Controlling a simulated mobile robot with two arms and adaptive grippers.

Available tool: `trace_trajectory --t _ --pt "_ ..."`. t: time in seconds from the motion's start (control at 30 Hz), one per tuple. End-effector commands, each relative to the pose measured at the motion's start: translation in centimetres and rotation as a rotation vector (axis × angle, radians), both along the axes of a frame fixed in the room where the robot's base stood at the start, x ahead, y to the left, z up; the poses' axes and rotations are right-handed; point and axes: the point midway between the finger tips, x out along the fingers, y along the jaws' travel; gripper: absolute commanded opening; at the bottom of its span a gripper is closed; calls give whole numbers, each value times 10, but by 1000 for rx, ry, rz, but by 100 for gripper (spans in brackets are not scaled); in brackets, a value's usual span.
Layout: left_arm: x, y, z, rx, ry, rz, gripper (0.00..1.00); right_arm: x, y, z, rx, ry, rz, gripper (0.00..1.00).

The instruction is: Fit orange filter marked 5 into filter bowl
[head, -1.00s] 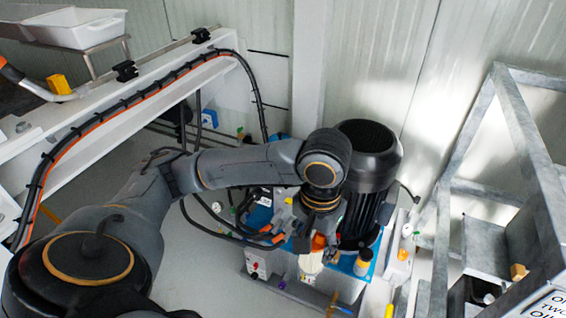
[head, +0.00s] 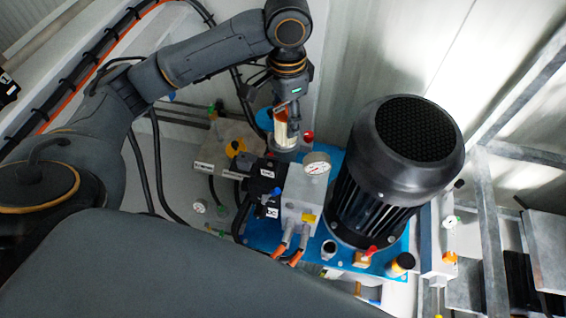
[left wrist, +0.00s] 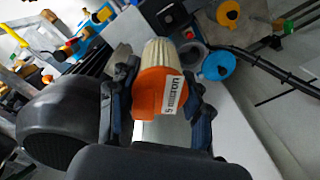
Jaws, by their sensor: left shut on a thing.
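My left gripper (head: 287,108) is shut on the orange filter, which has a pale pleated body (head: 281,131). In the left wrist view the orange end (left wrist: 160,92) sits between the two dark fingers, with the pleated part pointing away. In the head view the filter points down over the grey filter bowl (head: 284,152) beside the blue pump base. An open round rim, probably the bowl, shows just past the filter (left wrist: 192,56). I cannot tell whether the filter has entered it. My right gripper is not in view.
A large black motor (head: 395,165) stands right of the bowl. A pressure gauge (head: 317,164) and black valves (head: 266,176) are close in front. A blue round part (left wrist: 218,66) is near the rim. Metal framing is at far right.

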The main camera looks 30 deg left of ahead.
Motion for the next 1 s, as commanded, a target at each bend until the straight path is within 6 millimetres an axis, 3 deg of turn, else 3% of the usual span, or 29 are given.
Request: trace_trajectory --t 0.17,0.5,0.8,1.0 --pt "31 12 -18 3 -1 -275 13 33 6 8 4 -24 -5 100" --pt "80 39 -40 3 3 -815 13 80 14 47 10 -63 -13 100" --pt "107 58 -52 -5 8 -1173 13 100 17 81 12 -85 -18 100" --pt "111 62 -60 -6 11 -1255 13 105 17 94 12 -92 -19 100"
